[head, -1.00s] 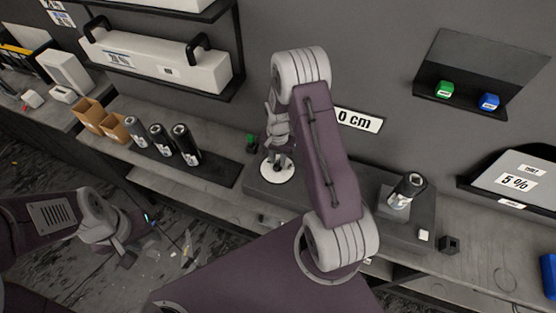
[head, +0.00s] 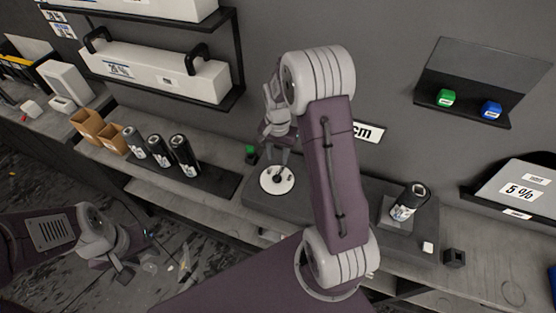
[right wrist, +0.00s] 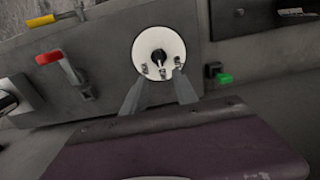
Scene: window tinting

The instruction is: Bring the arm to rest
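My right arm bends up across the middle of the head view. Its gripper (head: 278,150) hangs above a white round disc (head: 277,180) with a dark knob at its centre. In the right wrist view my two fingers (right wrist: 163,75) stand apart with nothing between them. The disc (right wrist: 159,55) shows just beyond their tips. My left gripper (head: 124,270) is low at the left, over the floor in front of the bench; its fingers are too small to read.
Several dark canisters (head: 160,150) and cardboard boxes (head: 98,131) stand left on the bench. In the right wrist view, red-handled (right wrist: 50,58) and yellow-handled (right wrist: 42,20) parts lie left.

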